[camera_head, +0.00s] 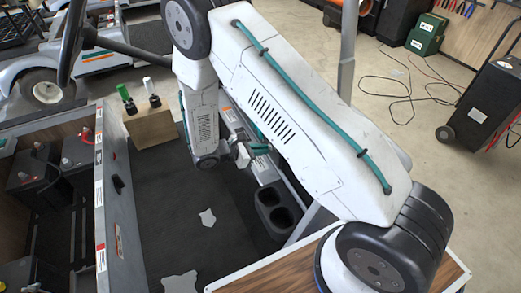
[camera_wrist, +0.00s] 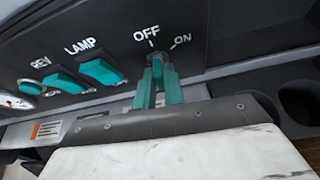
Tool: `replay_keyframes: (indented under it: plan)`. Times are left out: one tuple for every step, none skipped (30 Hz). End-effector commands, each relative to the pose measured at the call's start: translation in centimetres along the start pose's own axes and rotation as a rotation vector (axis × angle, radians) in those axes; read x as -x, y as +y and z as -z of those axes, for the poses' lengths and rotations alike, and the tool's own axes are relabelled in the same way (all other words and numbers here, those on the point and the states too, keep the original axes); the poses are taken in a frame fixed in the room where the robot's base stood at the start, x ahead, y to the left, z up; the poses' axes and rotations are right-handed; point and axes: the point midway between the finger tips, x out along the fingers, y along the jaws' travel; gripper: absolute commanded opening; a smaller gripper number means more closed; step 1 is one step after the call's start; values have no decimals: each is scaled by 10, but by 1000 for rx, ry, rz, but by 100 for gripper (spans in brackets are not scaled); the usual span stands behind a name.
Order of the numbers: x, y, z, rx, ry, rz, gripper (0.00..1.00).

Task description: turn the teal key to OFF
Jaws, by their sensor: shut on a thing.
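The teal key (camera_wrist: 157,65) sits in the dark dash panel below the printed OFF and ON marks in the wrist view. My gripper (camera_wrist: 158,78) reaches up to it from below, its two teal fingers on either side, shut on it. The fingers cover much of the key, so I cannot tell clearly which mark it points to. In the head view my gripper (camera_head: 260,149) shows small at the dash, and the key cannot be made out there.
Teal LAMP (camera_wrist: 102,71) and REV (camera_wrist: 66,81) rocker switches sit left of the key. Cup holders (camera_head: 277,209) are below the dash. Batteries (camera_head: 50,175) are at far left.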

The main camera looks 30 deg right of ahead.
Motion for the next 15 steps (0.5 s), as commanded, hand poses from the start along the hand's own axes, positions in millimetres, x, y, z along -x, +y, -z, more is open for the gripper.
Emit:
replay_keyframes:
  plan:
    - [0,1,0,17,0,7,0]
    - [0,1,0,28,0,11,0]
    - [0,0,0,40,0,16,0]
    - [0,0,0,48,0,20,0]
    - [0,0,0,55,0,23,0]
    - [0,0,0,62,0,26,0]
    - [0,1,0,68,0,28,0]
    - [0,1,0,72,0,29,0]
    - [0,1,0,77,0,31,0]
    - [0,1,0,79,0,32,0]
    - [0,1,0,81,-1,32,0]
    - [0,1,0,83,-1,33,0]
    - [0,1,0,84,-1,33,0]
    - [0,1,0,84,-1,34,0]
    - [0,1,0,84,-1,34,0]
